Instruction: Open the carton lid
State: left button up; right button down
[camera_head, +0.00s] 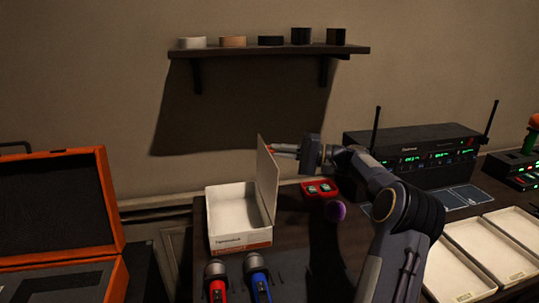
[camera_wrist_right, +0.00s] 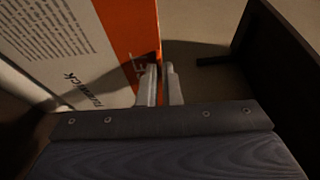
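The white carton (camera_head: 212,222) stands on the desk, open at the top, with an orange band and print on its front. Its lid (camera_head: 267,185) stands about upright along the right side. My right gripper (camera_head: 277,150) is at the lid's upper edge, on its right side. In the right wrist view, its fingers (camera_wrist_right: 160,85) are nearly together with a narrow gap, at the border of the lid's orange strip (camera_wrist_right: 132,32). I see no lid clearly pinched between them. The lid's printed outer face fills the upper left there. My left gripper is not in view.
Red and blue microphones (camera_head: 217,280) (camera_head: 258,278) lie in front of the carton. White trays (camera_head: 487,250) lie far right. An orange case (camera_head: 112,205) stands left; a shelf (camera_head: 270,50) hangs above.

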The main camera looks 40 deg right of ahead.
jog(key=shift+s+d+f+t, duration=0.25)
jog(key=shift+s+d+t, duration=0.15)
jog(key=shift+d, duration=0.2)
jog(key=c, duration=1.6)
grip_release()
jog(key=shift+w, duration=0.1)
jog(key=v, duration=0.7)
jog(key=shift+s+d+f, duration=0.15)
jog(key=shift+s+d, duration=0.1)
jog(key=shift+d, duration=0.05)
